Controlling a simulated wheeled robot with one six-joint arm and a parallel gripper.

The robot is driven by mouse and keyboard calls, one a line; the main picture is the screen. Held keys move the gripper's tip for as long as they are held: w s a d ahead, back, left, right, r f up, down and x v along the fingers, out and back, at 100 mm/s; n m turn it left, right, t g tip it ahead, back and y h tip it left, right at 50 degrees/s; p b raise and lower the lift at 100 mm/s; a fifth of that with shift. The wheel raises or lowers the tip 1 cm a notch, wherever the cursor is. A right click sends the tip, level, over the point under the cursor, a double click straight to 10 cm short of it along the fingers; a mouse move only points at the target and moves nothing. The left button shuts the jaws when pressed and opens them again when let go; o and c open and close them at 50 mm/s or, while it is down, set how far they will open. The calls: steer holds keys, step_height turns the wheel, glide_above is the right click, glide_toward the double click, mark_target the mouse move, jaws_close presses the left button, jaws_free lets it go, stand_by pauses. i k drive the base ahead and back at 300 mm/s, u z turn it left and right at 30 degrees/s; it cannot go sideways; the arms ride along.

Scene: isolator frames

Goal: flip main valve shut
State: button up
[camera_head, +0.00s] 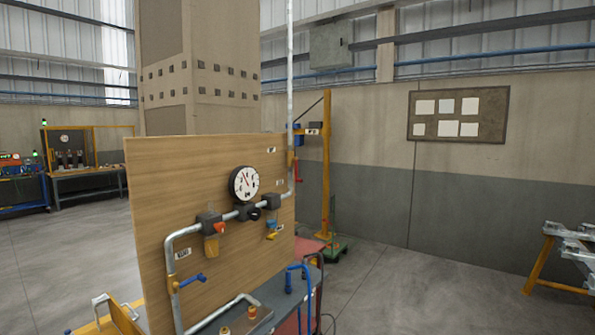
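A wooden panel (150,190) stands upright in the middle of the view, with a grey pipe (184,233) running across and down it. On the pipe's left vertical run is a valve with a blue lever (191,279), which points sideways to the right and slightly up. Higher on the pipe are an orange-red handle (220,228) and a smaller blue handle (272,225). A round white gauge (244,183) sits above the pipe. Small labels are too small to read, so I cannot tell which valve is the main one. My gripper is not in view.
A grey bench top (270,300) with a blue bent pipe (304,272) and brass fittings (225,331) lies at the panel's foot. A yellow post (327,180) stands behind. A workbench (85,180) is at far left, a yellow trestle (542,262) at right. Open floor (420,290) lies between.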

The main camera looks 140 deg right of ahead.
mark_target(296, 180)
steer(key=z, duration=5.3)
steer(key=k, duration=0.65)
steer(key=z, duration=1)
steer(key=k, duration=0.75)
steer(key=z, duration=0.4)
steer(key=i, duration=0.9)
steer(key=u, duration=0.45)
steer(key=i, duration=2.35)
steer(key=u, duration=0.9)
steer(key=i, duration=1.4)
steer(key=u, duration=0.95)
